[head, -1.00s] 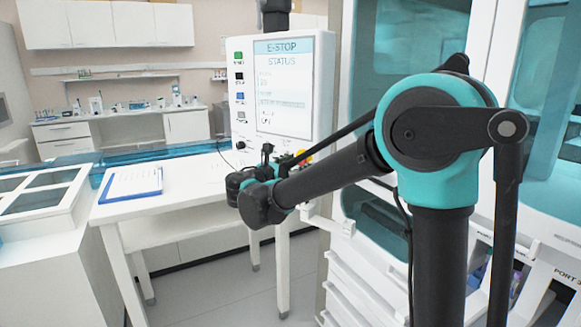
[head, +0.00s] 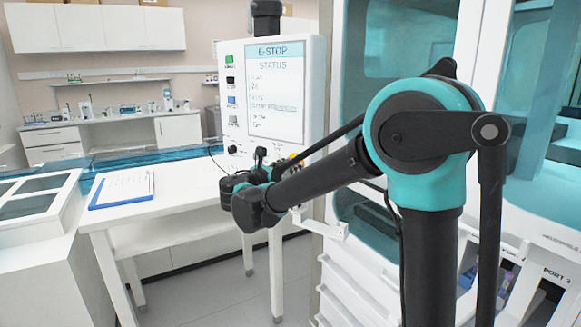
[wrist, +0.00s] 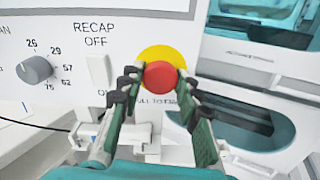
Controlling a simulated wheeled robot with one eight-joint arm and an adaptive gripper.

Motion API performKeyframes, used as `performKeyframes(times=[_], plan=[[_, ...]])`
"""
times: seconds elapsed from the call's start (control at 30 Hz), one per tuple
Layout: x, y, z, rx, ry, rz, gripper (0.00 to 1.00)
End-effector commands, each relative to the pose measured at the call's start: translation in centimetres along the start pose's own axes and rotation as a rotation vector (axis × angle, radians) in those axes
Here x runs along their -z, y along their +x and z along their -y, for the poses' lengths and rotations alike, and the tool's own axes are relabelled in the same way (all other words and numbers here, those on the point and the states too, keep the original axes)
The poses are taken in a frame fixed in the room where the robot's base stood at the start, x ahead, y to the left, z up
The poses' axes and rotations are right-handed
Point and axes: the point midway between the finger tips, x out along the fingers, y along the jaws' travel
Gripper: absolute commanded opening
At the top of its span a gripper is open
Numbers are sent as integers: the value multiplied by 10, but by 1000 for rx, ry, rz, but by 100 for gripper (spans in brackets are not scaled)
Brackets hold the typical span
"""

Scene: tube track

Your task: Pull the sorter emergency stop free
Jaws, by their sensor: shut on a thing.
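The emergency stop is a round red button (wrist: 160,75) on a yellow disc (wrist: 158,53), set in the white panel in the wrist view. My gripper (wrist: 160,84) has one dark finger on each side of the red button and is shut on it. Printed lettering below the button is partly hidden by the fingers. In the head view my arm hides the button, and only a small bit of yellow shows past it. The panel (head: 312,85) carries a screen headed E-STOP STATUS.
A grey dial (wrist: 35,70) and a white RECAP OFF switch (wrist: 98,69) sit left of the button. A white table (head: 110,215) with a blue clipboard (head: 122,188) stands left of my arm. A tall cabinet with teal glass (head: 385,55) stands close on the right.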

Motion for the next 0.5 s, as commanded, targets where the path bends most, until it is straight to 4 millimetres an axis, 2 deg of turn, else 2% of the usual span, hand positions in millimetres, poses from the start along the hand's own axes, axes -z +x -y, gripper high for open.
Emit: performKeyframes(times=[0.07,0.5], plan=[[0,0,0,0,0,0,0],[0,-5,0,-1,0,0,0]])
